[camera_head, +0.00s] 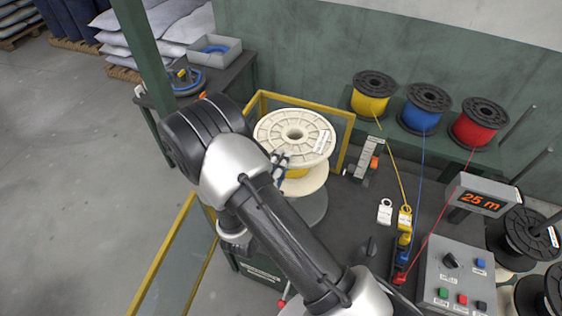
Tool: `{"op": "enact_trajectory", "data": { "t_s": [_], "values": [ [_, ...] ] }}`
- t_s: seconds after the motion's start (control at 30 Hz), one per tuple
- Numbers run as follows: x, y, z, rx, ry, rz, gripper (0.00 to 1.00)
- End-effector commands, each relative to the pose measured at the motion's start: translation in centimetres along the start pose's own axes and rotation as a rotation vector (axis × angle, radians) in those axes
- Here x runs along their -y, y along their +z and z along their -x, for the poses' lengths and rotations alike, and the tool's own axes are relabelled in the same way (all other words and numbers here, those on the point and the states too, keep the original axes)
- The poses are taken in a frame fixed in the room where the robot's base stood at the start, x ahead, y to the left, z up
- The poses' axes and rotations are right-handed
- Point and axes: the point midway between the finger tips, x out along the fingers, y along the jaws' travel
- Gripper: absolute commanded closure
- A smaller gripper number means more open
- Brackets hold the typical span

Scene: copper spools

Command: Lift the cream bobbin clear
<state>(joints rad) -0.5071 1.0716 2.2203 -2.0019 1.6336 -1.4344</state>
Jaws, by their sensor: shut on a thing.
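The cream bobbin (294,131) stands upright in the middle of the picture, with a white label on its top flange and a little yellow winding between its flanges. A grey round base (314,207) shows below its lower flange. My gripper (281,168) is at the left side of the bobbin, shut on it. My arm hides much of the gripper and the left part of the lower flange, so I cannot see exactly where the fingers touch. I cannot tell whether the bobbin rests on the grey base or hangs above it.
A yellow-edged guard frame (297,104) stands close behind the bobbin. Yellow (371,95), blue (426,110) and red (478,124) wire spools sit on the back shelf. A 25 m display (480,201) and a button box (463,272) stand at right. Coloured wires cross the bench.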

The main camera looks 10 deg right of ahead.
Motion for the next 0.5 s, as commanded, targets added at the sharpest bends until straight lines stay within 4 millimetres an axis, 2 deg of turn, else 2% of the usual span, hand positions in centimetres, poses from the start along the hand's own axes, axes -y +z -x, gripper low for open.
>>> {"op": "enact_trajectory", "data": {
  "t_s": [0.03,0.1,0.5],
  "values": [
    [1.2,0.1,0.0,0.0,-0.008,-0.003,1.0],
    [1.9,0.1,0.0,0.0,-0.008,-0.003,1.0],
    [5.0,0.1,0.0,0.0,-0.009,-0.004,1.0]
  ]
}}
